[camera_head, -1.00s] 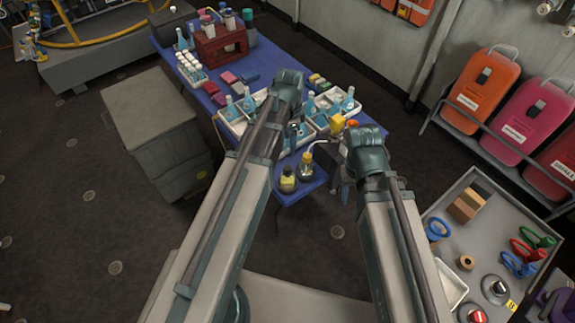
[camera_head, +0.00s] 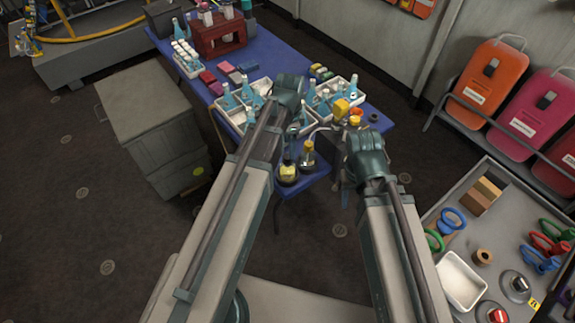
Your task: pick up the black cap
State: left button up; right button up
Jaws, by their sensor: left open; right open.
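A small dark round piece, which looks like the black cap (camera_head: 373,117), lies near the right edge of the blue table (camera_head: 279,44), just beyond my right wrist. It is too small to be sure of. My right gripper (camera_head: 350,165) is near the table's front right corner, short of that piece, with its fingers mostly hidden by my wrist. My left gripper (camera_head: 292,126) is above the white trays in the middle of the table, its fingers largely hidden too. Both are open, and I see nothing held.
Yellow-capped bottles (camera_head: 288,173) stand at the table's front corner. White trays (camera_head: 233,117) hold blue flasks. A red rack (camera_head: 218,36) stands at the back. A grey crate (camera_head: 150,105) is left; a grey tool bench (camera_head: 500,215) is right. Floor between is clear.

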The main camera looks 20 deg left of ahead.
aim_at(287, 156)
pick_arm(q)
jog(key=f+b, duration=0.5)
jog(key=shift+s+a+f, duration=0.15)
jog(key=shift+a+f, duration=0.05)
jog(key=shift+a, duration=0.05)
jog(key=shift+r, duration=0.1)
grip_shut()
